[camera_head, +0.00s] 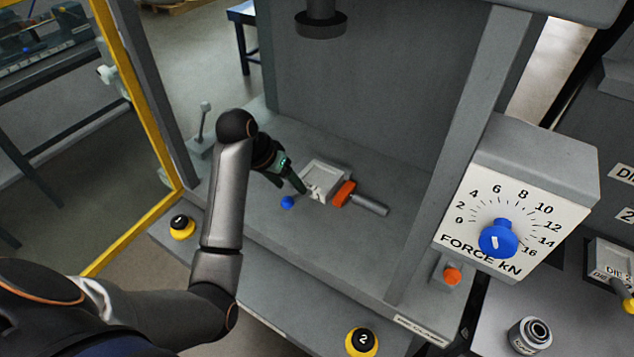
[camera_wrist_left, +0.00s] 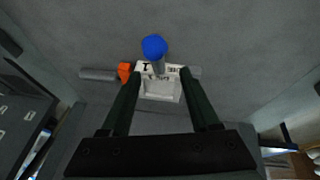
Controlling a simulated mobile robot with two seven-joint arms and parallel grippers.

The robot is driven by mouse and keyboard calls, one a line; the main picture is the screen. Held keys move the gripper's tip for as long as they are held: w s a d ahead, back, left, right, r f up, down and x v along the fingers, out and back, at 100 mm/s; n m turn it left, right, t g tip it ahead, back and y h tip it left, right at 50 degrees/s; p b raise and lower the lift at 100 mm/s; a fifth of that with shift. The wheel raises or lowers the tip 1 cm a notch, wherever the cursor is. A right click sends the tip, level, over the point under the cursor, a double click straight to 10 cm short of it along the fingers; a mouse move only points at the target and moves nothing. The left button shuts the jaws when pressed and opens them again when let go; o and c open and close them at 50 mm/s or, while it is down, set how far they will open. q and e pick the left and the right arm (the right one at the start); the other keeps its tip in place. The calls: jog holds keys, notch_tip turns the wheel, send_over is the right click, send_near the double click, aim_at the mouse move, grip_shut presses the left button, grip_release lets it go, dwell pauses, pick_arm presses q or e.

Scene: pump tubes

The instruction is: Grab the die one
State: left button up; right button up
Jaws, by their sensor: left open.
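The die is a light grey square block (camera_head: 326,174) with a shallow recess, lying on the floor of the press bay. It also shows in the left wrist view (camera_wrist_left: 160,91), with dark lettering, partly unreadable, on its edge. A handle with a blue knob (camera_wrist_left: 154,47) extends from it; the knob also shows in the head view (camera_head: 288,202). My left gripper (camera_wrist_left: 160,74) is open, its two dark fingers reaching along either side of the die's handle. In the head view it (camera_head: 301,188) is at the die's handle side. My right gripper is not in view.
An orange clamp (camera_head: 343,193) with a grey rod (camera_head: 371,205) sits right beside the die. The press ram (camera_head: 320,25) hangs above. A column and the force dial box (camera_head: 515,215) stand at the right. Yellow buttons labelled 1 (camera_head: 182,226) and 2 (camera_head: 362,342) are in front.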

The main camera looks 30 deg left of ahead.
aim_at(300, 195)
pick_arm(q)
jog(key=shift+x, duration=3.55)
jog(key=shift+w+d+r, duration=0.1)
jog(key=shift+w+d, duration=0.05)
jog(key=shift+c, duration=0.4)
grip_shut()
jog(key=shift+w+r, duration=0.15)
